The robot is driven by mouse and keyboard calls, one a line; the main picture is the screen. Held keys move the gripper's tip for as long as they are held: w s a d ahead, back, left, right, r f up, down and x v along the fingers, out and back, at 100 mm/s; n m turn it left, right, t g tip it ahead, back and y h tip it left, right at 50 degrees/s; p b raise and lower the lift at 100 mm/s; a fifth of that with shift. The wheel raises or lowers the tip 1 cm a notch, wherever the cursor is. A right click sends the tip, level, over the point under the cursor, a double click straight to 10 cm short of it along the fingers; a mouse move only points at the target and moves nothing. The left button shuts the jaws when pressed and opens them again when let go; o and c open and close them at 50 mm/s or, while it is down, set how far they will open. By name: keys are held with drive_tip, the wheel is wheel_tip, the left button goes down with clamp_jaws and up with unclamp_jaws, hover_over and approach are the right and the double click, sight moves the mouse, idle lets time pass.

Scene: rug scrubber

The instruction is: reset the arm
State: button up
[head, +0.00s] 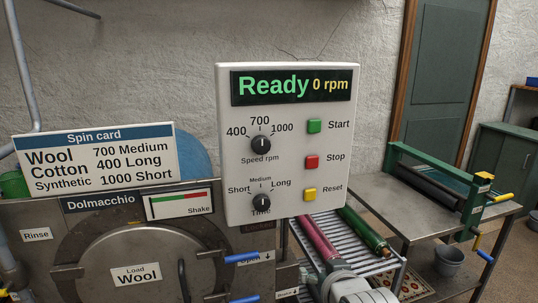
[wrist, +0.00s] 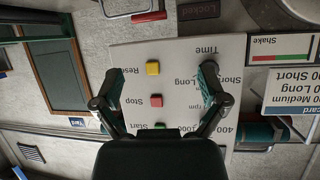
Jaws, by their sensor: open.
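My gripper (wrist: 159,76) is open and empty in the wrist view, its two dark fingers spread. Beyond them is the white control panel (wrist: 180,55), which appears upside down there. The yellow Reset button (wrist: 153,68) and red Stop button (wrist: 156,101) show between the fingers. The green Start button (wrist: 160,125) is partly hidden. In the head view the panel (head: 230,180) reads "Ready 0 rpm" on its display (head: 292,86). Part of my arm shows at the bottom of that view; the gripper fingers cannot be made out there.
A roller rack (head: 320,245) is behind the panel. A green-framed wringer table (head: 415,215) with a bucket (head: 449,262) stands right.

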drive_tip(key=s+d+f+g, duration=0.1)
drive_tip(key=s+d+g, duration=0.1)
drive_tip(key=s, duration=0.6)
drive_tip(key=s+d+f+g+h, duration=0.1)
drive_tip(key=s+d+g, duration=0.2)
drive_tip(key=s+g, duration=0.2)
drive_tip(key=s, duration=0.3)
drive_tip(key=shift+s+f+m+h, duration=0.15)
drive_tip(key=shift+f+m+h, duration=0.15)
drive_tip(key=shift+f+m, duration=0.1)
